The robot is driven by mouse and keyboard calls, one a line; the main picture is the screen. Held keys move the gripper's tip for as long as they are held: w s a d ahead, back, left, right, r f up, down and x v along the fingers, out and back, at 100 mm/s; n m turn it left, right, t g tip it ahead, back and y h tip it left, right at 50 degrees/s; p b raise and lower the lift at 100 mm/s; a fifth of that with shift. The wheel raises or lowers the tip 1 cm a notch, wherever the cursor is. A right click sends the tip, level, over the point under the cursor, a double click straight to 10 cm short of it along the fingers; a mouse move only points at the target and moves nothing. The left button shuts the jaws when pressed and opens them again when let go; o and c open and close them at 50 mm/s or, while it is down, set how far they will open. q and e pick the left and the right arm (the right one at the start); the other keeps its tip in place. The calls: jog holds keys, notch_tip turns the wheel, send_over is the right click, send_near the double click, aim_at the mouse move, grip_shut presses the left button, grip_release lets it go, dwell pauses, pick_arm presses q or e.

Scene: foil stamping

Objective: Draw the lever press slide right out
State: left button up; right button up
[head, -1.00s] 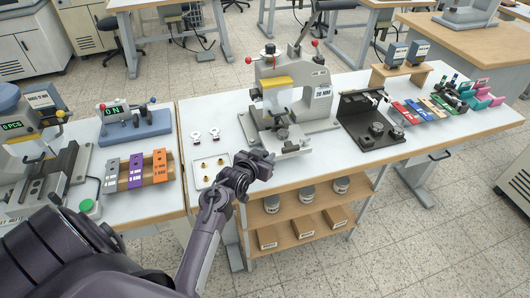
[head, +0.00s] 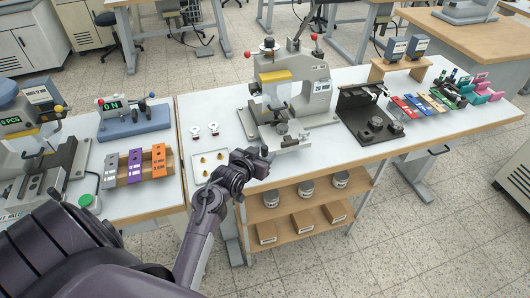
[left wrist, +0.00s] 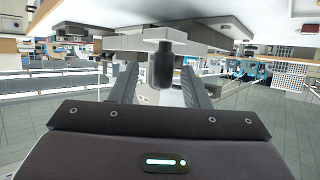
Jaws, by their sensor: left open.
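The grey lever press (head: 320,93) stands on the white bench, with a yellow block and red knobs. Its slide (head: 291,140) lies low at the front, towards the bench's near edge. My left gripper (head: 267,159) is just in front and left of the slide, at the edge. In the left wrist view, the open fingers (left wrist: 162,88) stand on either side of a dark round knob (left wrist: 163,65) under the grey slide plate (left wrist: 155,43). Gaps show on both sides, so the knob is not gripped. In the head view my gripper's fingertips are hard to make out. My right gripper is not in view.
A white tray (head: 196,178) with small brass parts sits left of the gripper. A black fixture (head: 370,120) stands right of the press. A wooden shelf (head: 270,213) with jars and boxes is below the bench edge. Coloured blocks (head: 135,166) stand at the left.

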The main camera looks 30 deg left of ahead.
pick_arm(q)
jog(key=v, duration=0.6)
jog(key=shift+b, duration=0.35)
jog(key=shift+d, duration=0.1)
